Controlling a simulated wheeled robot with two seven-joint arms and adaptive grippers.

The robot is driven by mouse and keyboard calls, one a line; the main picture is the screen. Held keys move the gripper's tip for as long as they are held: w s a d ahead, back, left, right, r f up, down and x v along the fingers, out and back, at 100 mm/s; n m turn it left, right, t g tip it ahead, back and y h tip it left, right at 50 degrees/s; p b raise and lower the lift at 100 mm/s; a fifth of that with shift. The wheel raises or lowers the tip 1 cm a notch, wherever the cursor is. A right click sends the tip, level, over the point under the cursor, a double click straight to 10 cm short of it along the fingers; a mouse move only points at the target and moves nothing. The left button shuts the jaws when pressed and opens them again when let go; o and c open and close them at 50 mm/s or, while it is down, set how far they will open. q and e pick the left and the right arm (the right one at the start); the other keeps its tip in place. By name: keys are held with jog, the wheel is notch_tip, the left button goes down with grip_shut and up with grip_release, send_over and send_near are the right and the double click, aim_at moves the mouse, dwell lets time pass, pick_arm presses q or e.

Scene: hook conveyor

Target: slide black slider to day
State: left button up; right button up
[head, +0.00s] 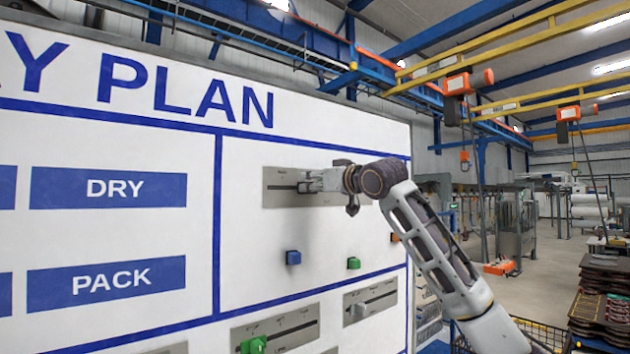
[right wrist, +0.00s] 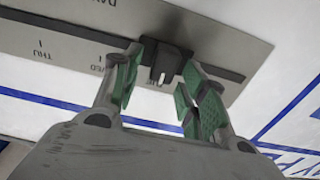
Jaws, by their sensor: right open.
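The black slider (right wrist: 167,62) sits in the dark slot of a grey metal plate (right wrist: 215,38) in the right wrist view. Printed labels, upside down there, include one reading DAY. In the head view the plate (head: 275,201) is on the white board, and the gripper hides the slider. In the right wrist view the green-padded fingers of this gripper (right wrist: 160,66) stand apart on both sides of the slider. I cannot tell whether either pad touches it. My left gripper is not in view.
Below the plate, a blue block (head: 293,258), a green block (head: 354,263) and an orange block (head: 394,238) stick out from the white board (head: 250,240). Lower down are plates with a green slider (head: 254,345) and a grey slider (head: 361,309).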

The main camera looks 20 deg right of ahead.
jog(key=shift+w, duration=0.15)
grip_shut()
dwell(0.4)
jog(key=shift+d, duration=0.1)
